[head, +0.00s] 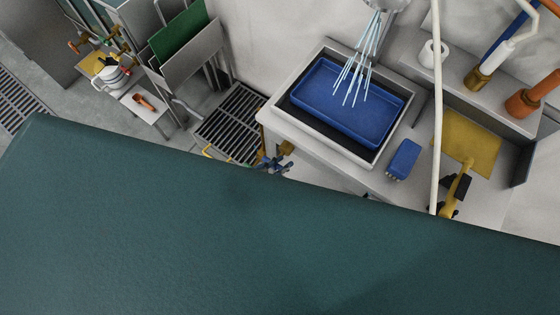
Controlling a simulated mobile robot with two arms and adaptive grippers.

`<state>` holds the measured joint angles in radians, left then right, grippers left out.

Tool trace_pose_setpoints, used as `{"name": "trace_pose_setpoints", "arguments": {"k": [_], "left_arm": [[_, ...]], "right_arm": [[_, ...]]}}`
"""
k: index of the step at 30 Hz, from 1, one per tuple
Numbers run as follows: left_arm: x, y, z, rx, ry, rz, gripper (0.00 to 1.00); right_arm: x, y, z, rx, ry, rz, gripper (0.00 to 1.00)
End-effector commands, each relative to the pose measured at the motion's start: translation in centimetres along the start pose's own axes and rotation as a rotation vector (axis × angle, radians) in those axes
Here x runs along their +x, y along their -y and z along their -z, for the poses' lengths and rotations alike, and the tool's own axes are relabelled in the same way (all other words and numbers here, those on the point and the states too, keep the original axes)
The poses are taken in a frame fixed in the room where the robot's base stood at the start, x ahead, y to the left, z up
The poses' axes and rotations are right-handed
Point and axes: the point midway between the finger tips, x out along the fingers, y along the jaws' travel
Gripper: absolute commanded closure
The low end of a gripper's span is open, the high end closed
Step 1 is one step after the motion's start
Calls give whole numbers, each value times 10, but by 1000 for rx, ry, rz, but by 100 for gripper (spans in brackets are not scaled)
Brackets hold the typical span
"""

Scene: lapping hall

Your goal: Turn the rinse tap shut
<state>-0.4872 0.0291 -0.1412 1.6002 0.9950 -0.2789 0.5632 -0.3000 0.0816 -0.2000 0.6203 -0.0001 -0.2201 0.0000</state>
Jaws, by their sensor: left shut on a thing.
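Thin streams of water (362,62) run from the spout (386,4) at the top into a blue tray (345,105) in the grey-rimmed sink. A small brass-coloured fitting (287,147), which looks like the rinse tap, sticks out at the sink's front left. My left gripper (272,164) is small and dark there, shut at this fitting. Its exact hold is too small to make out. The lower half of the view is blocked by a large teal surface close to the camera.
A blue block-shaped item (403,159) and a yellow sheet (466,143) lie on the counter right of the sink. A floor grate (232,122) lies left. A small cart (148,107) stands further left.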

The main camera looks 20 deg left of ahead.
Motion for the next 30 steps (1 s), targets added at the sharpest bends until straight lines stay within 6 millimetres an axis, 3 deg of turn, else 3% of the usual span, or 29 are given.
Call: {"name": "trace_pose_setpoints", "arguments": {"k": [9, 26, 27, 30], "left_arm": [[2, 3, -1, 109, -73, 2, 100], [3, 5, -1, 135, -90, 2, 100], [3, 5, -1, 135, -90, 3, 76], [2, 5, -1, 135, -90, 3, 59]], "right_arm": [[-10, 0, 1, 0, 0, 0, 21], [-11, 2, 1, 2, 0, 3, 21], [-11, 2, 1, 2, 0, 3, 21], [-11, 3, 2, 2, 0, 3, 21]]}}
